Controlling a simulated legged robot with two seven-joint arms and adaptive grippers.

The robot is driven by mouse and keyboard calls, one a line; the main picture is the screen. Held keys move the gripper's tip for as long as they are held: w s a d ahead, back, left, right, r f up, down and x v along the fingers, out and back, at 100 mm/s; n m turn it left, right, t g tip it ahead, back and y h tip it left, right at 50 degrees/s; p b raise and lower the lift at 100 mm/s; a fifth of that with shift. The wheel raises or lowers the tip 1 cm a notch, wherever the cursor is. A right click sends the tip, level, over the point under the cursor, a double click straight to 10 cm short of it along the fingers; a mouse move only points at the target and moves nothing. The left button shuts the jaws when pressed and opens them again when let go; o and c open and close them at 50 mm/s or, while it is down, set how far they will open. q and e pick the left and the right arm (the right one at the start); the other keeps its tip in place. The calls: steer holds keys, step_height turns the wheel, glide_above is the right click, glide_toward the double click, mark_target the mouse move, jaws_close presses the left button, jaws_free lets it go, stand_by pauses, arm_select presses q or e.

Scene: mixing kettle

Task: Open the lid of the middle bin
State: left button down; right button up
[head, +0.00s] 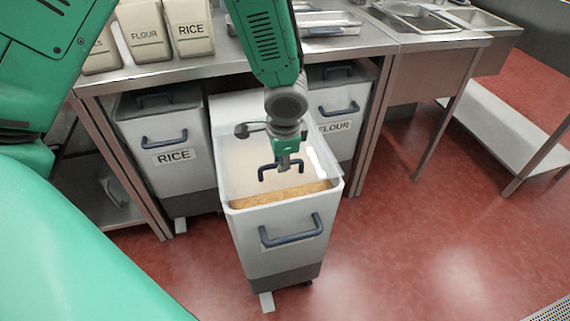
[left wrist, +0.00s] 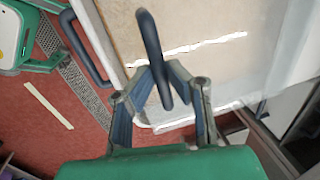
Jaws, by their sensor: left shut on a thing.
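The middle bin (head: 255,237) is a white container with a grey base and a dark handle on its front. It stands pulled out from under the counter. Brown contents (head: 275,196) show through its clear lid (head: 317,160). Whether the lid is raised at all is hard to tell. The dark lid handle (head: 267,172) stands above the contents; it also shows in the left wrist view (left wrist: 151,38). My left gripper (head: 285,160) is shut on this handle, its two fingers (left wrist: 160,80) on either side. My right gripper is not in view.
A rice bin (head: 170,180) stands on the left and a flour bin (head: 340,108) on the right, under the steel counter (head: 235,75). Small labelled containers (head: 190,25) stand on top. Counter legs flank the bins. Red floor (head: 400,240) is clear in front and right.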

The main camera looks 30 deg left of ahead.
arm_select(q)
steer(key=w+a+p, duration=0.1)
steer(key=w+a, duration=0.1)
steer(key=w+a+p, duration=0.2)
steer(key=a, duration=0.1)
steer(key=w+a+p, duration=0.2)
steer(key=shift+w+a+r, duration=0.3)
steer(key=shift+w+a, duration=0.05)
steer(key=shift+w, duration=0.05)
steer(key=w+a, duration=0.2)
steer(key=w+a+p, duration=0.1)
steer(key=w+a, duration=0.1)
steer(key=w+a+p, duration=0.1)
steer(key=a, duration=0.1)
steer(key=shift+w+a+f, duration=0.25)
steer(key=shift+w+a, duration=0.1)
steer(key=shift+w, duration=0.05)
steer(key=c, duration=1.6)
jaws_free()
steer(key=shift+d, duration=0.1)
